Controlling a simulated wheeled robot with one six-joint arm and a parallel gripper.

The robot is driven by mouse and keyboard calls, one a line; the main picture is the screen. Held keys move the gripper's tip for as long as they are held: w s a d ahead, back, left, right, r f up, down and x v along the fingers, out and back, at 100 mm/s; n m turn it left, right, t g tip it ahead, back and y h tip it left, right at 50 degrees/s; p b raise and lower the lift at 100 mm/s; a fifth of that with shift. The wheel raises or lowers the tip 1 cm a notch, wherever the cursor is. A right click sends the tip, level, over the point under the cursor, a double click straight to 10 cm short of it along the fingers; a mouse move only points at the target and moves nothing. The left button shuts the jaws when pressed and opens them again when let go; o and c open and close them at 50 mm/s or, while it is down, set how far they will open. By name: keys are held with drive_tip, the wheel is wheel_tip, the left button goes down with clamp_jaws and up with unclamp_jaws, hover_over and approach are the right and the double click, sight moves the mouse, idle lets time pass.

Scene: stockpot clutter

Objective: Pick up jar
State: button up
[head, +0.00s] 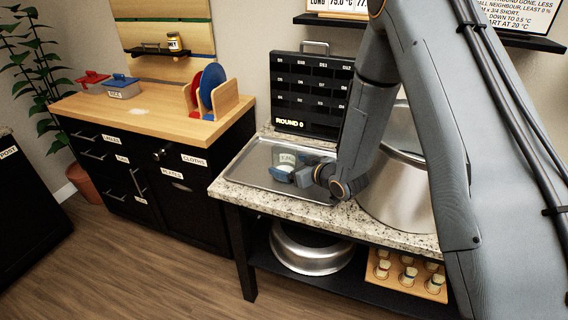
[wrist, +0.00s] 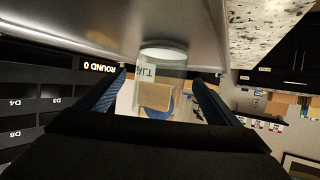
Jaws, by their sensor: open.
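A clear jar with a pale label (head: 286,159) stands on the metal tray (head: 250,178) on the granite counter. In the wrist view the jar (wrist: 162,62) appears upside down, and its label lettering is reversed and hard to read. My gripper (head: 296,176) is low over the tray, right beside the jar and partly in front of it. In the wrist view its two dark fingers stand apart, one on each side of the jar, with gaps visible. The jar's lower part is partly hidden in the head view.
A large steel pot (head: 402,190) stands close to the right of my gripper. A black slotted board reading "ROUND 0" (head: 308,95) stands behind the tray. The lower shelf holds a round metal pan (head: 312,250) and a wooden rack of small jars (head: 405,276).

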drive_tip(key=shift+p+x, duration=0.65)
drive_tip(key=shift+x, duration=1.2)
drive_tip(key=shift+a, duration=0.1)
drive_tip(key=c, duration=1.4)
drive_tip(key=shift+o, duration=0.2)
drive_tip(key=shift+r, duration=0.1)
